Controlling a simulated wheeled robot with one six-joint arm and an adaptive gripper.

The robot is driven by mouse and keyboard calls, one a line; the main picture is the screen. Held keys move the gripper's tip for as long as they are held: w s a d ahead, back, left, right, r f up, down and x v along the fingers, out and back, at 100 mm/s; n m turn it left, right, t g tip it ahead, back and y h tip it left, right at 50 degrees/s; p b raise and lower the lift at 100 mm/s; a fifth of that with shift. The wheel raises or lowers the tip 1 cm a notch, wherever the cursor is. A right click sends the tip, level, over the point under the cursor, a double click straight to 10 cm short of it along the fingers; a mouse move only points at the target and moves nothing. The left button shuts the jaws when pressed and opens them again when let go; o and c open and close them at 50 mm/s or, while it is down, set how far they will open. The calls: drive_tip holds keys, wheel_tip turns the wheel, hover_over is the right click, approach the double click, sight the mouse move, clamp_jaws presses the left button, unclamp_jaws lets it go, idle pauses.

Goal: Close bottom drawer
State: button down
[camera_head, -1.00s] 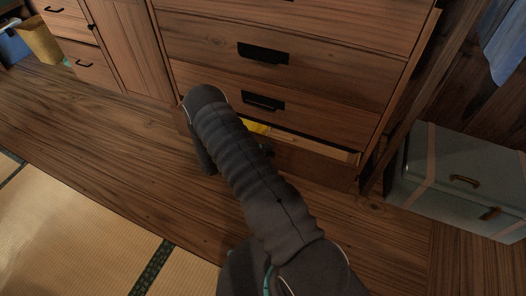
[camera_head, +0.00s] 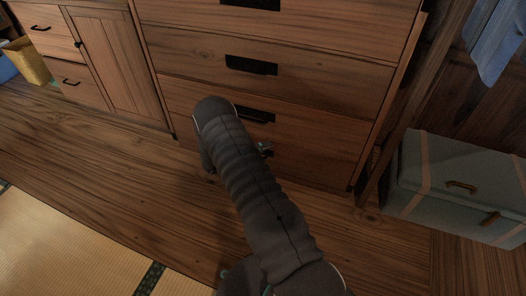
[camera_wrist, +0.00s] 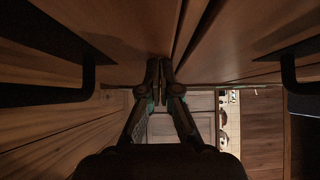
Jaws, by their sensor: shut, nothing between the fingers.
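The wooden drawer chest (camera_head: 320,75) stands in front of me in the head view. Its bottom drawer (camera_head: 310,165) is low on the chest, partly hidden behind my arm. No gap or drawer interior shows above its visible front, so it looks flush or nearly so. My gripper is mostly hidden behind my arm there, with only a small part showing beside it. In the wrist view my gripper (camera_wrist: 161,68) is shut and empty, its fingertips close to wooden panels. I cannot tell whether they touch.
A grey-green trunk (camera_head: 455,185) stands right of the chest. A blue cloth (camera_head: 492,40) hangs at upper right. A cabinet (camera_head: 115,65) and a yellow bag (camera_head: 32,62) are at left. The wooden floor (camera_head: 110,165) in front is clear.

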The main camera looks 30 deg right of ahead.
drive_tip(key=shift+w+d+r, duration=0.15)
drive_tip(key=shift+w+d, duration=0.15)
drive_tip(key=shift+a, duration=0.1)
drive_tip(key=shift+s+a, duration=0.4)
drive_tip(key=shift+s, duration=0.05)
drive_tip(key=s+a, duration=0.1)
drive_tip(key=a, duration=1.1)
drive_tip(key=shift+s+a, duration=0.2)
drive_tip(key=shift+a, duration=0.15)
